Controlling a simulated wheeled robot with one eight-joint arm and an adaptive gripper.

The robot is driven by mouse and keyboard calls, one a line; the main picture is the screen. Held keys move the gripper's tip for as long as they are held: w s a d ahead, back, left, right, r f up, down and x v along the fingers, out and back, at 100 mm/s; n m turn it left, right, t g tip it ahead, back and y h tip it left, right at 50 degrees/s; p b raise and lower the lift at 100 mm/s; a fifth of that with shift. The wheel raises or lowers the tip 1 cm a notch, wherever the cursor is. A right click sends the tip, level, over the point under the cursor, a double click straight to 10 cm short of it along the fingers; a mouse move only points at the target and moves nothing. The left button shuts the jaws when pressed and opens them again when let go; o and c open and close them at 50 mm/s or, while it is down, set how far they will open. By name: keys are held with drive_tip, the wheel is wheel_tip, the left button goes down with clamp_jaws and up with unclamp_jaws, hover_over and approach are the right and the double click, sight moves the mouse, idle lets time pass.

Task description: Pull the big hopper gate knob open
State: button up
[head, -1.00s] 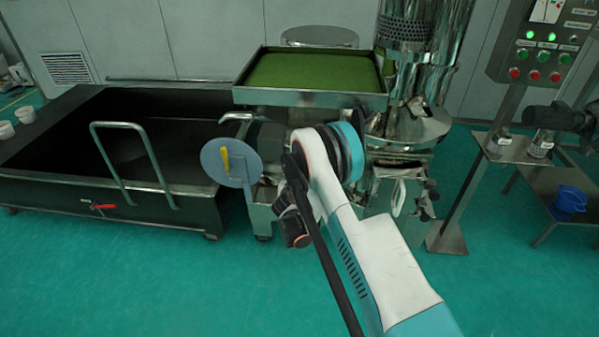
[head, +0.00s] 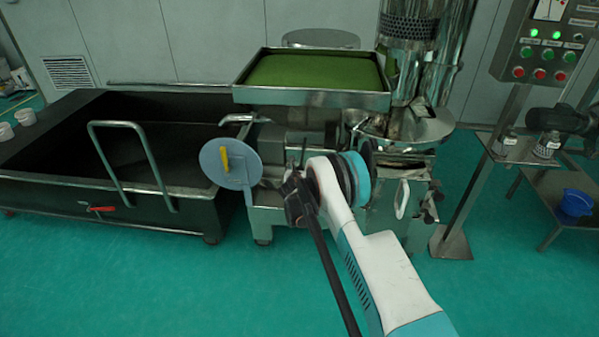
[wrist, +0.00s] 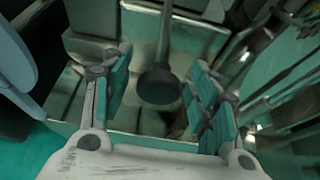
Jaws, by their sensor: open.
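In the wrist view a dark round knob (wrist: 158,86) sits at the end of a metal rod that comes down from the top. My gripper (wrist: 159,72) is open, with one finger on each side of the knob. The knob looks apart from both finger pads, and how deep it lies between them is hard to tell. In the head view my gripper (head: 292,180) is in front of the steel machine, partly hidden by my wrist. I cannot make out the knob there. The hopper tray (head: 310,98) with green material stands above and behind my gripper.
A pale disc with a yellow handle (head: 226,160) stands just left of my gripper. A dark trough (head: 110,190) with a tubular handle is farther left. A control panel (head: 545,50) and a low stand with a blue bucket (head: 577,202) are on the right. The green floor in front is clear.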

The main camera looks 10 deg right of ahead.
clamp_jaws()
drive_tip(key=s+a, duration=0.2)
drive_tip(key=s, duration=0.5)
drive_tip(key=shift+s+a, duration=0.15)
drive_tip(key=shift+a, duration=0.05)
unclamp_jaws()
drive_tip(key=shift+s, duration=0.1)
